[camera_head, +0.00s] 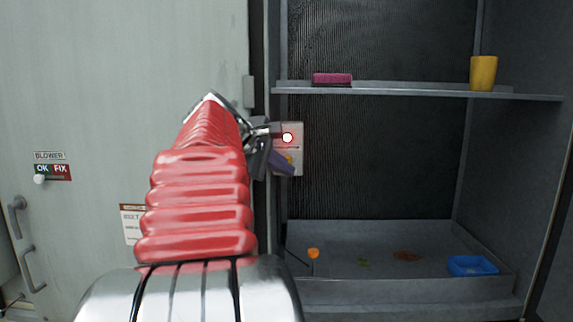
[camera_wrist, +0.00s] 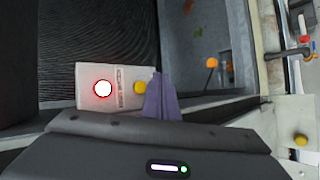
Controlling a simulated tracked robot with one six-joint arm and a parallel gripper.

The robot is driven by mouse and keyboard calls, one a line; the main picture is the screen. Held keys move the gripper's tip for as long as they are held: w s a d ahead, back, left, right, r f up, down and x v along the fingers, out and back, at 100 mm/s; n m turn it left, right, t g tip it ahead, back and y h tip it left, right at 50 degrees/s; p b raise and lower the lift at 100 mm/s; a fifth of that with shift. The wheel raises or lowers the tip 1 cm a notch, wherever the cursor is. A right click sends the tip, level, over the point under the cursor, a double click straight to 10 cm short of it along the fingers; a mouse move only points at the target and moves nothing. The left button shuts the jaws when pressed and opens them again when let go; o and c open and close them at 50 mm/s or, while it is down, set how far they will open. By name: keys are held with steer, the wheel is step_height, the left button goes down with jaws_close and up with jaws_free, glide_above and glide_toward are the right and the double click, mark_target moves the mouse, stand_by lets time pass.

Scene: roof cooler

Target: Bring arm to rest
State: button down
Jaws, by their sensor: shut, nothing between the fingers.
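My red, ribbed arm reaches forward in the head view. My gripper (camera_head: 288,168) is at its end, in front of a pale control box (camera_head: 297,128) at the left side of the open cooler compartment. In the wrist view my gripper (camera_wrist: 162,78) shows as purple fingers together and empty. They overlap the right edge of the control box (camera_wrist: 122,103), close to its yellow button (camera_wrist: 140,87). I cannot tell whether they touch. A round light (camera_wrist: 103,88) on the box glows white and red. The gripper hides part of the box in the head view.
A shelf (camera_head: 400,91) holds a pink sponge-like block (camera_head: 332,80) and a yellow cup (camera_head: 484,73). Below is a grey tray (camera_head: 400,290) with an orange-tipped rod (camera_head: 313,253) and a blue dish (camera_head: 472,266). A grey door panel (camera_head: 110,80) stands left.

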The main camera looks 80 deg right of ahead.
steer(key=shift+a+r, duration=0.3)
steer(key=shift+a, duration=0.25)
steer(key=shift+a+r, duration=0.3)
steer(key=shift+a, duration=0.25)
steer(key=shift+w, duration=0.15)
